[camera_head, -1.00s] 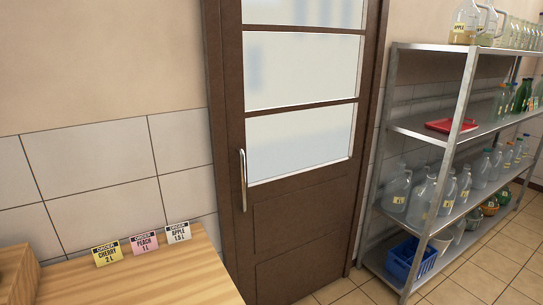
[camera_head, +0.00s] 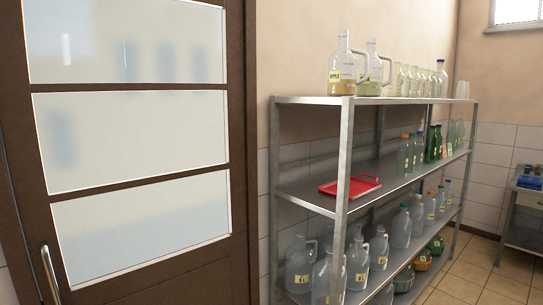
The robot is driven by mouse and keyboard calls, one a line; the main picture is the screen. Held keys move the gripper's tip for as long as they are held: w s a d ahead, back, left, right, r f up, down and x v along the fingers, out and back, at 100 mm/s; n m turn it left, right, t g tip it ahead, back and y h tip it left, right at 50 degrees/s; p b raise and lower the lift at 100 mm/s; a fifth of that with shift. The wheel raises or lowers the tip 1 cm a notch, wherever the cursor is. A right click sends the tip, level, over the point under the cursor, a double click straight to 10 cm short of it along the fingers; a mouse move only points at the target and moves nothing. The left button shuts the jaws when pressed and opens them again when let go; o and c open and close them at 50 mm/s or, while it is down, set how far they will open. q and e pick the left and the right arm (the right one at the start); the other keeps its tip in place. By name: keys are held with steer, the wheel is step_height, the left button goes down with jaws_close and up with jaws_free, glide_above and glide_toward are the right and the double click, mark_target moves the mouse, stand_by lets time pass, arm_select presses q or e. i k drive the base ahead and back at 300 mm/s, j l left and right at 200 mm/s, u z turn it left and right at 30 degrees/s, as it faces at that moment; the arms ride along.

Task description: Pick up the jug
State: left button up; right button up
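Two clear jugs with handles stand on the top shelf at its near end. The nearer jug (camera_head: 342,72) has a yellow label and a little yellowish liquid at the bottom. The other jug (camera_head: 373,74) stands just behind it to the right, also with some yellowish content. More large clear handled jugs stand on the low shelf, such as one with a yellow label (camera_head: 299,268); which jug the task means I cannot tell. Neither of my grippers is in view.
A metal shelf rack (camera_head: 310,100) stands along the wall, with a red tray (camera_head: 349,186), green bottles (camera_head: 432,144) and several clear bottles. A brown door (camera_head: 240,200) with frosted panes is at the left. Tiled floor (camera_head: 470,270) is free to the right. A small table (camera_head: 524,198) stands far right.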

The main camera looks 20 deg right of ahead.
mark_target(342, 79)
steer(key=i+l, duration=0.1)
steer(key=l, duration=0.4)
steer(key=i+l, duration=0.1)
steer(key=l, duration=0.35)
steer(key=i+l, duration=0.1)
steer(key=l, duration=0.4)
steer(key=i+l, duration=0.1)
steer(key=l, duration=0.35)
steer(key=i+l, duration=0.1)
steer(key=l, duration=0.4)
